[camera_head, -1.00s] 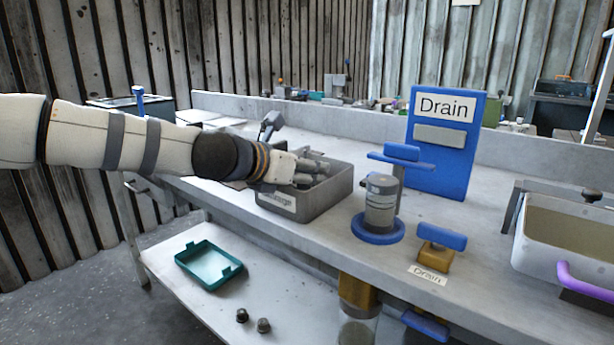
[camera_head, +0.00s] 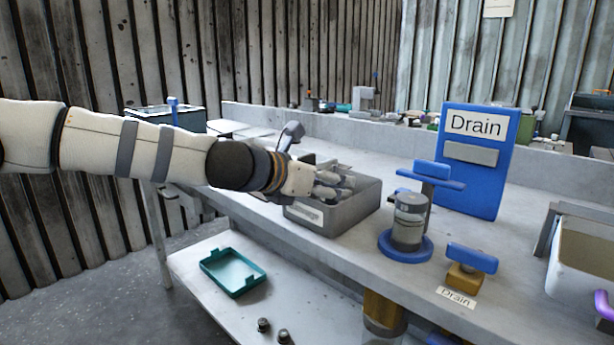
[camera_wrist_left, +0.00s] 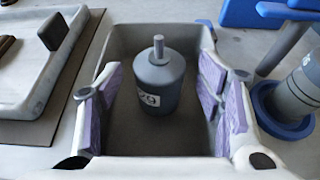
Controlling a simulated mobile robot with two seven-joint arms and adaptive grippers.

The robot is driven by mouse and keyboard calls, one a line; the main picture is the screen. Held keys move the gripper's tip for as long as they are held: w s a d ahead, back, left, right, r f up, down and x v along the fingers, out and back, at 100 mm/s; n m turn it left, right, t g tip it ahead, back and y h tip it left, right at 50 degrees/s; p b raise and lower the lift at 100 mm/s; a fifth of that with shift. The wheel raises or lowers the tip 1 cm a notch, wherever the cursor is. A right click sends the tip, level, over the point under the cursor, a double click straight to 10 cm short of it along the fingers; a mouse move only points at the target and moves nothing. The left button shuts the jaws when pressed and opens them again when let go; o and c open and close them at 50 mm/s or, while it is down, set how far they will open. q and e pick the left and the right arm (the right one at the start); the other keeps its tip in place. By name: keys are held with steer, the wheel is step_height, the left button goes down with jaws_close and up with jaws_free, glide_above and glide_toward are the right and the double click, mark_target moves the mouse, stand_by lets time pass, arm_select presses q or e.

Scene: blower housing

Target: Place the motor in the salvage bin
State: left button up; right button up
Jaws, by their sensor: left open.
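The motor (camera_wrist_left: 158,80) is a dark grey cylinder with a thin shaft on top and a white number label. It stands upright inside the grey salvage bin (camera_head: 340,218), on the bin's floor, in the left wrist view. My left gripper (camera_head: 330,183) reaches into the bin from the left. In the left wrist view its purple-padded fingers are spread to both sides of the motor, with gaps between. In the head view the fingers and the bin wall hide the motor. My right gripper is not in view.
A grey cylinder (camera_head: 409,220) stands on a blue round base right of the bin. Behind it is a blue Drain panel (camera_head: 478,180). A pale tub (camera_head: 585,255) is at far right. A teal tray (camera_head: 233,272) lies on the lower shelf.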

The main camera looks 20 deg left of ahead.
arm_select(q)
steer(key=p+v, duration=0.2)
steer(key=v, duration=0.7)
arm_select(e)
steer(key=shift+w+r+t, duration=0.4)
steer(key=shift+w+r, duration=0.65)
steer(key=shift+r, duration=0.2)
